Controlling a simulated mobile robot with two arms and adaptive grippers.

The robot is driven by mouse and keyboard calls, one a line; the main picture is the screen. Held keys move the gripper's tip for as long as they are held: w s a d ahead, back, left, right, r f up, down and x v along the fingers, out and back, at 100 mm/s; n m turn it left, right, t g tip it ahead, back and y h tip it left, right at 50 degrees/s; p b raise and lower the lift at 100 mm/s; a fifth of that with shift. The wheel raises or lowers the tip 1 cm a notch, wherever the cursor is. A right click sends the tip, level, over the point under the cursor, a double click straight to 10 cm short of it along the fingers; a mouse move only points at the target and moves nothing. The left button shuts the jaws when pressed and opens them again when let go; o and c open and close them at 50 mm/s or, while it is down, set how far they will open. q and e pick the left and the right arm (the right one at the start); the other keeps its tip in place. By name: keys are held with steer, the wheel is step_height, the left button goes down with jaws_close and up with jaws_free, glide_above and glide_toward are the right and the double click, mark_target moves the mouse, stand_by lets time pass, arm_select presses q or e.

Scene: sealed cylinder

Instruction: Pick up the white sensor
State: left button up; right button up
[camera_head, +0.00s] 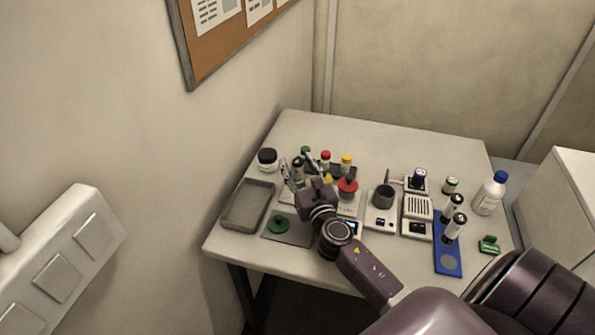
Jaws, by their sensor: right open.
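My right arm reaches in from the lower right across the table. Its gripper (302,171) is open over the back left part of the table, with the fingers pointing away from me. A small pale cylinder with a dark top (298,164) shows close to the fingers; I cannot tell if they touch it. I cannot tell for certain which item is the white sensor. White box-like devices stand right of the arm: one with a slotted top (418,207) and one with a dark cup on it (378,222). My wrist hides part of the table. My left gripper is not in view.
The table (300,127) holds a grey tray (240,208), a black-lidded jar (267,160), several coloured caps, and a blue mat (447,262) with pale cylinders (455,226). A white bottle with a blue cap (489,195) stands at the right. The table's back strip is clear.

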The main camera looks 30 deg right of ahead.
steer(key=shift+w, duration=0.1)
jaws_close()
stand_by(0.3)
